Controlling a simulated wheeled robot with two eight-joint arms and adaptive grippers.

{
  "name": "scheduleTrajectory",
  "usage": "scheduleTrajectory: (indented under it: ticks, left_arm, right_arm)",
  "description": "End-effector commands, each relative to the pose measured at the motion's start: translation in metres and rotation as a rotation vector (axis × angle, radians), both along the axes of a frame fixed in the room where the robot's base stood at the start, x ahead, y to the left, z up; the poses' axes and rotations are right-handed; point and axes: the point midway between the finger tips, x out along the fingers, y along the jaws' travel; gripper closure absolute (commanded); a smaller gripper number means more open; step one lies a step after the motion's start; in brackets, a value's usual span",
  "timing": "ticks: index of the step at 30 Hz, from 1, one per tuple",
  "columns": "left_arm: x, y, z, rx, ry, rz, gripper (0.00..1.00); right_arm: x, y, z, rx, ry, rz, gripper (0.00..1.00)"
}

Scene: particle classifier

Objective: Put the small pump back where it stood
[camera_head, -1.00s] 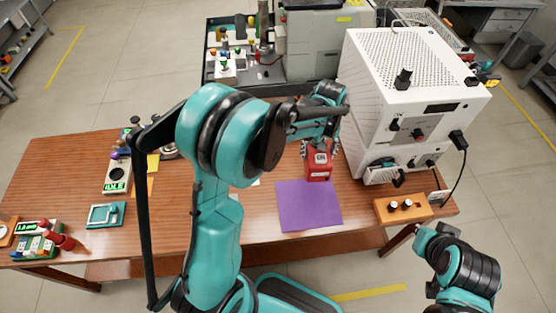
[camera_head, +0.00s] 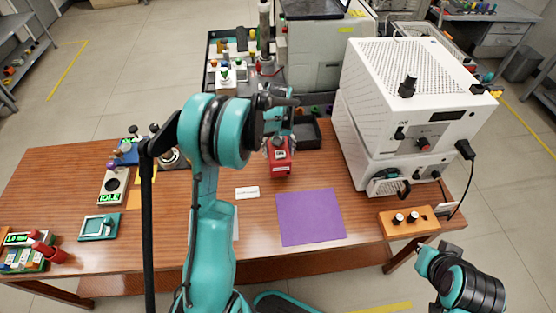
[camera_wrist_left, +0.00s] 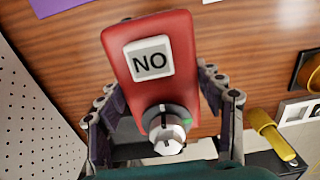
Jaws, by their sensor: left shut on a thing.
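The small pump is a red box (camera_head: 280,168) with a white "NO" label and a silver knob. My left gripper (camera_head: 277,147) is shut on it, and the pump is upright in the head view. In the left wrist view the red box (camera_wrist_left: 181,75) sits between the two dark fingers of my left gripper (camera_wrist_left: 163,108). I cannot tell whether its base touches the table. A white card (camera_head: 247,193) lies on the table just left of and nearer than the pump. Part of my right arm shows at the lower right, but its gripper does not.
A purple mat (camera_head: 310,218) lies in front of the pump. A black tray (camera_head: 308,135) is behind it. White stacked instruments (camera_head: 400,115) and an orange knob box (camera_head: 409,220) stand to the right. A scale reading IDLE (camera_head: 115,186) is left.

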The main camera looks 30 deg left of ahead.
Motion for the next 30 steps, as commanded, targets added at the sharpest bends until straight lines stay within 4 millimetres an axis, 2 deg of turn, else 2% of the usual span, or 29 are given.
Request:
scheduleTrajectory:
  ticks: [5,12,24,25,27,30]
  left_arm:
    - [0.000,0.003,-0.009,0.000,0.000,0.000,0.91]
    - [0.000,0.003,-0.041,0.000,0.000,0.000,0.91]
    - [0.000,0.003,-0.045,0.000,0.000,0.000,0.91]
    - [0.000,0.003,-0.045,0.000,0.000,0.000,0.26]
    - [0.000,0.003,-0.044,0.000,0.000,0.000,0.13]
    - [0.000,0.003,-0.044,0.000,0.000,0.000,0.13]
  right_arm:
    - [0.000,0.000,-0.004,0.000,0.000,0.000,1.00]
    - [0.000,0.000,-0.020,0.000,0.000,0.000,1.00]
    - [0.000,0.000,-0.022,0.000,0.000,0.000,1.00]
    - [0.000,0.000,-0.021,0.000,0.000,0.000,1.00]
    - [0.000,0.000,-0.020,0.000,0.000,0.000,1.00]
    - [0.000,0.000,-0.020,0.000,0.000,0.000,1.00]
